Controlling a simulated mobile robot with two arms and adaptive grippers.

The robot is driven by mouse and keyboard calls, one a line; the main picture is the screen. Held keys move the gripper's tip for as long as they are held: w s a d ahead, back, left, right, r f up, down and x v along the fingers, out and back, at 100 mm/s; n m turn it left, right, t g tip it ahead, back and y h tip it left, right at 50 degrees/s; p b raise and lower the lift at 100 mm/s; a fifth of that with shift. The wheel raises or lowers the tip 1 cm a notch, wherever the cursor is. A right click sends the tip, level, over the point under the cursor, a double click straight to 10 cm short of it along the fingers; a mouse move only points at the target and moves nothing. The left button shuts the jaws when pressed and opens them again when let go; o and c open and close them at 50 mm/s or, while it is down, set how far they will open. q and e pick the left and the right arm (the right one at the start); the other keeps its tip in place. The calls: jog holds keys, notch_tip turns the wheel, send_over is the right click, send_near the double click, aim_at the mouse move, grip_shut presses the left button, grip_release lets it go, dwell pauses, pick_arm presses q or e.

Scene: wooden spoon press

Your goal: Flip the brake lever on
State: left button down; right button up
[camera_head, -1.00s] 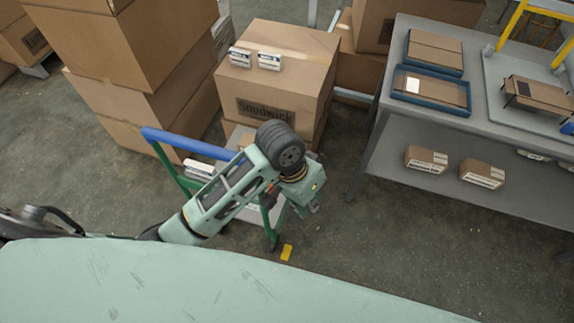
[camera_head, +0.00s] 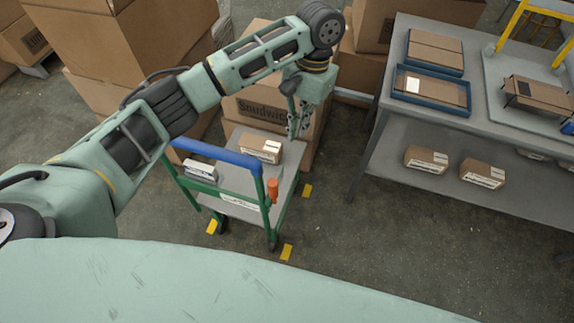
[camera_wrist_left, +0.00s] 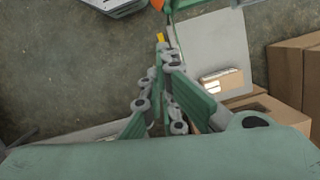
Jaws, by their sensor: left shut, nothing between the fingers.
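The brake lever, an orange-red handle (camera_head: 272,190), stands at the right front corner of a green cart (camera_head: 236,209) with a blue push bar (camera_head: 215,152). Part of an orange piece also shows at the top edge of the left wrist view (camera_wrist_left: 157,4). My left gripper (camera_head: 296,130) points down above the far right part of the cart's grey deck, apart from the lever and beyond it in the head view. Its fingers (camera_wrist_left: 162,45) are shut and empty in the left wrist view. My right gripper is not in view.
A small carton (camera_head: 261,148) and a grey-white item (camera_head: 200,170) rest on the cart. Large cartons (camera_head: 160,50) stack behind and left. A grey table (camera_head: 390,115) stands at right. Yellow floor marks (camera_head: 286,252) lie around the cart. Floor between cart and table is clear.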

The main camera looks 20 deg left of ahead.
aim_at(272, 193)
pick_arm(q)
jog(key=s+a+f+p, duration=0.1)
jog(key=s+f+p, duration=0.1)
jog(key=s+f, duration=0.4)
jog(key=w+x, duration=0.1)
jog(key=x, duration=0.2)
jog(key=shift+s+f+p, duration=0.2)
jog(key=shift+f+p, duration=0.2)
jog(key=shift+f, duration=0.1)
jog(key=shift+a, duration=0.1)
